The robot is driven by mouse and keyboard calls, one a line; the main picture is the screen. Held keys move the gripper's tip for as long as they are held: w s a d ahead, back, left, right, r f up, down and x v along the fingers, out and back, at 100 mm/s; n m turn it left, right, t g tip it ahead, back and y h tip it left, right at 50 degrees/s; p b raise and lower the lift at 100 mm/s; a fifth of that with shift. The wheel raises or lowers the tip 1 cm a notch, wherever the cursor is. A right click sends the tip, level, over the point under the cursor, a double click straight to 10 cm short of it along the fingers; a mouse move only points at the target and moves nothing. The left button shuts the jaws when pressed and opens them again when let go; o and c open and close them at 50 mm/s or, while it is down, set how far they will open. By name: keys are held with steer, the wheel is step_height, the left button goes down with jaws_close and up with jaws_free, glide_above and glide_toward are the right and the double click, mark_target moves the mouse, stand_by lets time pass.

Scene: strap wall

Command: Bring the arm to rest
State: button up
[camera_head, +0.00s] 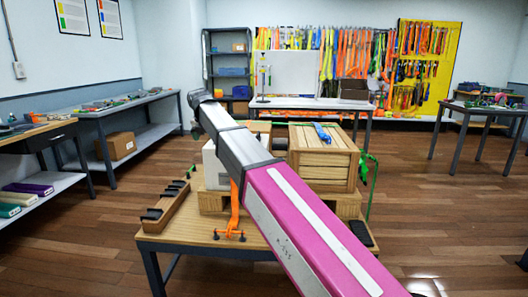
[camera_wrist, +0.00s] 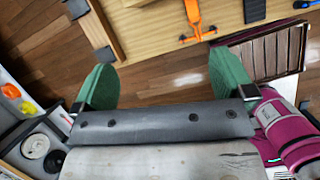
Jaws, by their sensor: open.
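My arm (camera_head: 300,215) reaches in the head view from the lower right up and left across the table, magenta near me and grey farther along. My gripper (camera_wrist: 163,80) shows in the wrist view with its two green fingers wide apart. Nothing is between them; wooden floor shows in the gap. The edge of the wooden table lies just beyond the fingertips. I cannot make out the gripper in the head view.
The work table (camera_head: 190,238) carries a wooden crate (camera_head: 325,155) on a pallet, an orange strap (camera_head: 233,210) and a slotted wooden rack (camera_head: 168,205). Side benches (camera_head: 110,112) stand left, another table (camera_head: 485,110) right. Floor at right (camera_head: 450,205) is clear.

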steer(key=s+d+f+m+g, duration=0.1)
steer(key=s+d+f+m, duration=0.1)
steer(key=d+f+m, duration=0.8)
steer(key=s+d+f+m+g, duration=0.15)
steer(key=d+f+m, duration=0.35)
steer(key=d+f, duration=0.9)
steer(key=s+d+f+m+g, duration=0.1)
steer(key=s+d+f+m, duration=1.6)
steer(key=s+f+m, duration=0.1)
steer(key=shift+d+f+g+y, duration=0.3)
steer(key=shift+d+f+g, duration=0.05)
steer(key=shift+f, duration=0.15)
